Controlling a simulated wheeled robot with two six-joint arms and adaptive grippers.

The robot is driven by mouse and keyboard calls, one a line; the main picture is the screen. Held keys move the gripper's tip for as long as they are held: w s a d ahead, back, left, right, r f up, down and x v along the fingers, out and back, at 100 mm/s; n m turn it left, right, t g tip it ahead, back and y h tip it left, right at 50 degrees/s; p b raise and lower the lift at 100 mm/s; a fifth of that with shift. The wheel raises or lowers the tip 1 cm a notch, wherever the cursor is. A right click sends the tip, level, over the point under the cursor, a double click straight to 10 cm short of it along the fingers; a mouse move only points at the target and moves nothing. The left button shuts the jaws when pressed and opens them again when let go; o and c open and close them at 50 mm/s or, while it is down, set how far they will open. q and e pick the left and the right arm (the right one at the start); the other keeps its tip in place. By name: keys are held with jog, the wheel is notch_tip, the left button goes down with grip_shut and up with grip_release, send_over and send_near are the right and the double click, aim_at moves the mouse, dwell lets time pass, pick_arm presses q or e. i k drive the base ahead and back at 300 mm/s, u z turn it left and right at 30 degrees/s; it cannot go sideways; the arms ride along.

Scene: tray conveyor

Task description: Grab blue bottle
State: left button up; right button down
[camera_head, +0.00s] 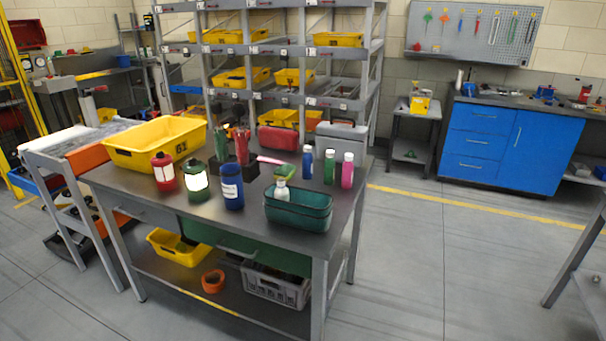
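A slim blue bottle (307,164) with a light cap stands upright on the grey worktable (262,215), toward its right side. A green bottle (329,167) and a pink bottle (347,171) stand to its right. A wider dark blue container (232,188) with a white label stands near the table's front middle. Neither of my grippers is in view.
A teal tray (298,212) holding a pale bottle sits in front of the slim bottles. Shelving rises behind.

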aim_at(307, 157)
jog(key=k, duration=0.95)
jog(key=z, duration=0.9)
jog(key=i, duration=0.85)
jog(key=z, duration=0.55)
jog(key=i, duration=1.1)
jog(key=u, duration=1.05)
jog(key=i, duration=0.65)
jog(key=u, duration=0.65)
